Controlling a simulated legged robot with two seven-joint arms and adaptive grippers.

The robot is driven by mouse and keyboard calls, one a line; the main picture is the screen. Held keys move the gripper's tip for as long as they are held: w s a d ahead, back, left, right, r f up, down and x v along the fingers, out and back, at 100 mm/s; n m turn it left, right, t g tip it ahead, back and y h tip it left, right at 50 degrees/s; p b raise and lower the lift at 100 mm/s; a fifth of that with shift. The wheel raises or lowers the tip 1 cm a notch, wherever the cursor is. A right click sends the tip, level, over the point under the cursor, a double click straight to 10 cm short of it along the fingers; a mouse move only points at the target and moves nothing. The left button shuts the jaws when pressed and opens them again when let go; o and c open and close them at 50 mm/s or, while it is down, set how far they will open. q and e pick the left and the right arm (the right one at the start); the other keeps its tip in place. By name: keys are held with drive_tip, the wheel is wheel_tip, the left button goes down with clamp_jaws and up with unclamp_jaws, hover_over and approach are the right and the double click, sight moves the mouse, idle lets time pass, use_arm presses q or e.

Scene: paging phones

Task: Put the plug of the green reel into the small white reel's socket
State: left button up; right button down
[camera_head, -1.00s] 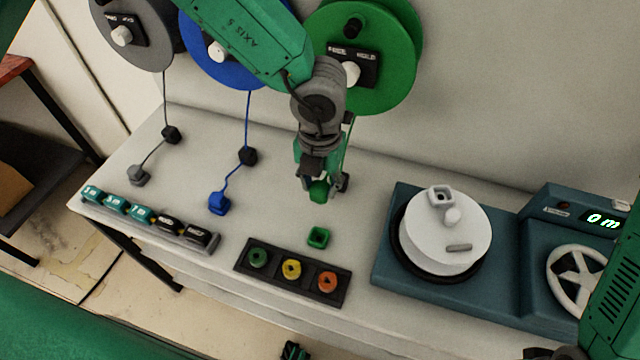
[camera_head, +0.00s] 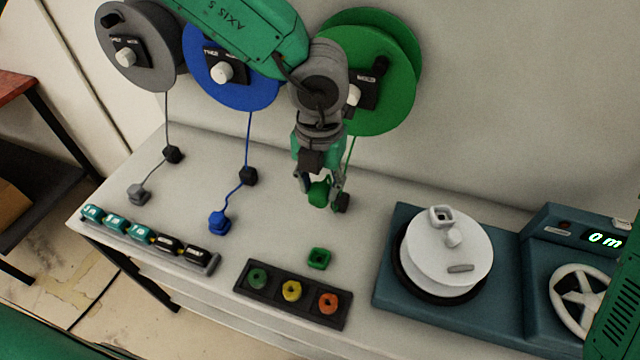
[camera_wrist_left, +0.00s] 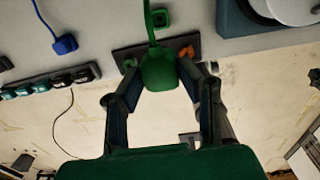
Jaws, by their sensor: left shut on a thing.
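The green reel (camera_head: 400,75) is mounted at the wall behind the table, and its green cord runs down to my left gripper. My left gripper (camera_head: 325,196) is shut on the green plug (camera_head: 318,193) and holds it above the table. The plug also shows between the fingers in the left wrist view (camera_wrist_left: 158,72). The small white reel (camera_head: 460,275) lies flat on the blue-grey winder at the right. Its socket (camera_head: 441,215), a pale hollow block, sits on its top towards the back. The plug is well left of this socket. My right gripper does not show.
A small green hollow block (camera_head: 319,259) lies on the table (camera_head: 280,220) before my left gripper. A black tray (camera_head: 291,295) holds green, yellow and orange pieces. Blue (camera_head: 219,221) and grey (camera_head: 138,193) plugs lie left. The winder (camera_head: 395,280) has a handwheel (camera_head: 580,298).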

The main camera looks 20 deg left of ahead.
use_arm(q)
drive_tip(key=w+d, duration=0.4)
drive_tip(key=d, duration=0.6)
drive_tip(key=w+d, duration=0.4)
drive_tip(key=d, duration=0.6)
drive_tip(key=shift+w+d, duration=0.2)
drive_tip(key=shift+w, duration=0.2)
drive_tip(key=shift+a, duration=0.15)
